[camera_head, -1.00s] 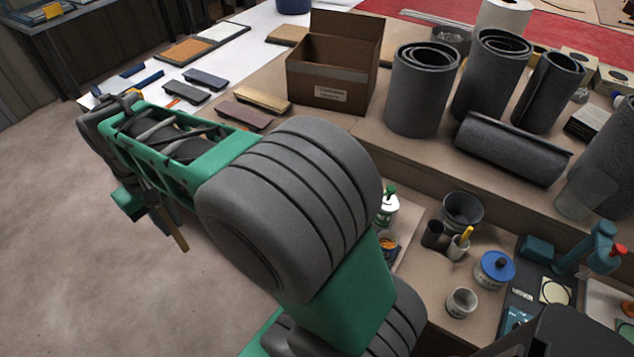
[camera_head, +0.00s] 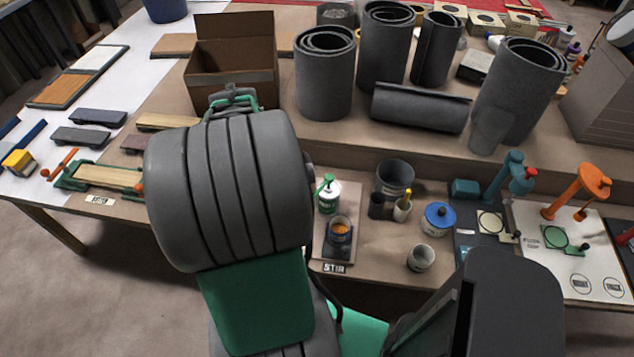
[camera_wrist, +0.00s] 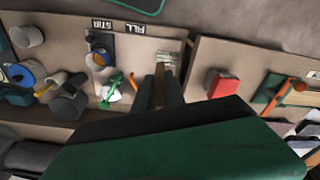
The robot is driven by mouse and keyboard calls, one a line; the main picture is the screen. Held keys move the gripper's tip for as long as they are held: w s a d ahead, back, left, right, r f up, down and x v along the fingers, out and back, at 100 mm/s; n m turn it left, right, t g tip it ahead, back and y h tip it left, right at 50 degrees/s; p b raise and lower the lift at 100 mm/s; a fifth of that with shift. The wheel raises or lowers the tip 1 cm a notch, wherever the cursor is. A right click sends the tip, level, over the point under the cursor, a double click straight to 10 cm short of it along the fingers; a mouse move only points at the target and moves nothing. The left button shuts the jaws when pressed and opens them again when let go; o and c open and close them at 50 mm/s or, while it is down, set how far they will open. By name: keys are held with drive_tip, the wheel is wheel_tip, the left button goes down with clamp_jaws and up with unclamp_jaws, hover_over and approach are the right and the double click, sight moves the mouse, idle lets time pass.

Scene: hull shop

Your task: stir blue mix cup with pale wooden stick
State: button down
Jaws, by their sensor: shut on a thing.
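My gripper (camera_wrist: 158,98) is shut on the wooden stick (camera_wrist: 159,78), whose tan length runs out between the fingers in the wrist view. In the head view my arm hides the gripper and stick. A small mix cup (camera_head: 340,232) with orange contents stands on a dark pad by the STIR label. It also shows in the wrist view (camera_wrist: 98,60), left of the stick and apart from it, with a bluish tint at its edge. I cannot tell whether its mix is blue.
A green-topped pump bottle (camera_head: 328,194) stands just behind the cup. A cardboard box (camera_head: 232,68) stands behind my arm.

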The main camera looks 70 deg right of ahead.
drive_tip(key=s+d+f+m+g+p, duration=0.1)
drive_tip(key=s+d+f+m, duration=0.2)
drive_tip(key=s+d+m, duration=0.6)
drive_tip(key=s+d+f+m+g, duration=0.3)
drive_tip(key=s+m, duration=0.4)
drive_tip(key=m, duration=0.6)
wheel_tip(320, 180, down, 12)
drive_tip(key=t+b, duration=0.1)
drive_tip(key=b, duration=0.7)
drive_tip(key=shift+f+b, duration=0.25)
drive_tip(key=shift+b, duration=0.1)
drive_tip(key=shift+s, duration=0.25)
